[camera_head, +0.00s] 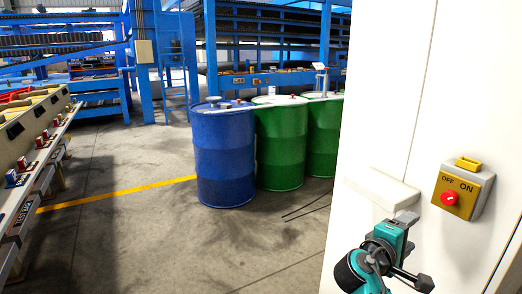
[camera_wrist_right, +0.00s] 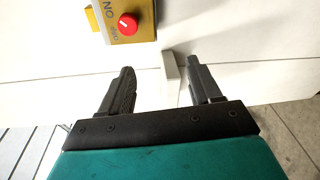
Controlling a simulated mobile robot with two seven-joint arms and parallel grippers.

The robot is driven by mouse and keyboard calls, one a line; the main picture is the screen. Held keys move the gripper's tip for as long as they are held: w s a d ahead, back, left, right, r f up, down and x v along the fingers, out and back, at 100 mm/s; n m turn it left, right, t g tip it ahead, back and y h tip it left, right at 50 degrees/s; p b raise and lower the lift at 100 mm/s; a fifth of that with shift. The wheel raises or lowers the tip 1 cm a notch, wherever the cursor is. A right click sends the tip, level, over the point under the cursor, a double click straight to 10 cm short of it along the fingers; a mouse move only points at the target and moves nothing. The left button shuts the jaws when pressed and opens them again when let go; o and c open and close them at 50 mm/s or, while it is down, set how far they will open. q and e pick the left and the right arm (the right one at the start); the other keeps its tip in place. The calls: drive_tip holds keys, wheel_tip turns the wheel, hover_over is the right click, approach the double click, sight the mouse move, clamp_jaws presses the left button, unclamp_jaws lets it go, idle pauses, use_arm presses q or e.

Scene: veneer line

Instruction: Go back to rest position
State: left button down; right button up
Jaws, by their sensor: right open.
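My right gripper (camera_head: 414,250) is at the lower right of the head view, in front of a white cabinet panel (camera_head: 385,130). It is open, with nothing seen held. In the right wrist view its two dark fingers (camera_wrist_right: 160,78) stand apart and point toward the white panel. A yellow switch box (camera_head: 462,193) with a red knob (camera_head: 449,198) and ON and OFF marks is on the panel, right of and above the gripper. The box also shows at the top of the wrist view (camera_wrist_right: 122,22), beyond the fingers. My left gripper is not in view.
A white block (camera_head: 382,188) juts from the panel just above my right gripper. A blue drum (camera_head: 222,155) and green drums (camera_head: 280,145) stand mid-floor. A bench with red and blue parts (camera_head: 40,140) runs along the left. The grey floor (camera_head: 150,235) between is clear.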

drive_tip(key=s+a+f+t+y, duration=0.1)
drive_tip(key=s+a+f+y, duration=0.25)
drive_tip(key=f, duration=0.35)
drive_tip(key=s+a+f+y, duration=0.2)
drive_tip(key=a+f+y, duration=0.15)
drive_tip(key=f, duration=0.25)
drive_tip(key=s+a+f+t+y, duration=0.1)
drive_tip(key=s+a+f+y, duration=0.25)
drive_tip(key=f, duration=0.35)
drive_tip(key=s+a+f+m+y, duration=0.2)
drive_tip(key=s+a+y, duration=0.1)
drive_tip(key=s, duration=0.3)
drive_tip(key=s+a+f+m+y, duration=0.2)
drive_tip(key=s+a+m+y, duration=0.1)
drive_tip(key=s, duration=0.3)
drive_tip(key=shift+s+a, duration=0.15)
drive_tip(key=shift+a, duration=0.65)
